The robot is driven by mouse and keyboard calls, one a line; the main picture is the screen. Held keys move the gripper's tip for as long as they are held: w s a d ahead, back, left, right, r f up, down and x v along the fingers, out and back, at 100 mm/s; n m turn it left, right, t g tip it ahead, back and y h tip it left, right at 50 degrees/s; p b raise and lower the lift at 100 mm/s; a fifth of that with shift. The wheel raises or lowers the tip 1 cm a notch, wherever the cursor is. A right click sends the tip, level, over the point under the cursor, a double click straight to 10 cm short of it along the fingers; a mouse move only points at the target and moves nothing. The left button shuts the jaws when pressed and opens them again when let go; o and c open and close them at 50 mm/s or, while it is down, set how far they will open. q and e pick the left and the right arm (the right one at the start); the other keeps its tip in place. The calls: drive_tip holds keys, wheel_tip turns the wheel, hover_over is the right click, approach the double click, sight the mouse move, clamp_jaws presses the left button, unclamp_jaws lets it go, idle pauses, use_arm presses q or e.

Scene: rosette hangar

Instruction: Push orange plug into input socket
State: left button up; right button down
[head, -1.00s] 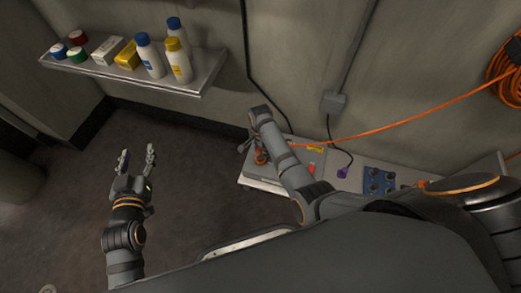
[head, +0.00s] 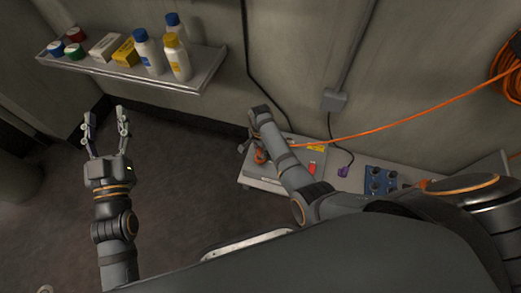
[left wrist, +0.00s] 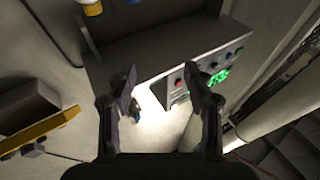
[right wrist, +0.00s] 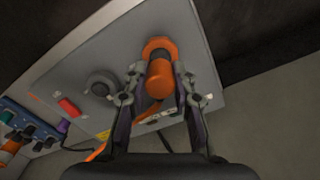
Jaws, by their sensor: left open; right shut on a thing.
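The orange plug (right wrist: 160,78) is between the fingers of my right gripper (right wrist: 160,84), which is shut on it. The plug points at the face of the grey unit (right wrist: 205,60), where an orange ring (right wrist: 158,46) surrounds its front end. The input socket is hidden behind the plug, and I cannot tell how deep the plug sits. In the head view the plug (head: 260,156) shows as a small orange patch beside my right gripper (head: 254,146). My left gripper (head: 105,114) is open and empty over the floor, away from the unit.
The unit has a black knob (right wrist: 100,85) and a red switch (right wrist: 67,107). An orange cable (head: 420,110) runs from the wall coil (head: 508,80) to the unit. A purple plug (head: 343,172) and a blue knob box (head: 380,181) stand right. A shelf (head: 190,82) holds bottles.

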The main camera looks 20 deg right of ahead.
drive_tip(key=shift+f+b, duration=0.45)
drive_tip(key=shift+f, duration=0.05)
use_arm(q)
drive_tip(key=s+r+t+h, duration=0.1)
drive_tip(key=s+r+t, duration=0.2)
drive_tip(key=r, duration=0.6)
drive_tip(key=shift+s+r+m+t, duration=0.25)
drive_tip(key=shift+r+m+t, duration=0.15)
drive_tip(key=shift+t, duration=0.5)
drive_tip(key=shift+d, duration=0.1)
drive_tip(key=shift+r+p, duration=0.3)
drive_tip(key=shift+p, duration=0.05)
drive_tip(key=shift+r, duration=0.15)
drive_tip(key=shift+r+p, duration=0.25)
drive_tip(key=shift+p, duration=0.1)
use_arm(e)
drive_tip(key=shift+p, duration=0.35)
use_arm(q)
drive_tip(key=shift+r, duration=0.35)
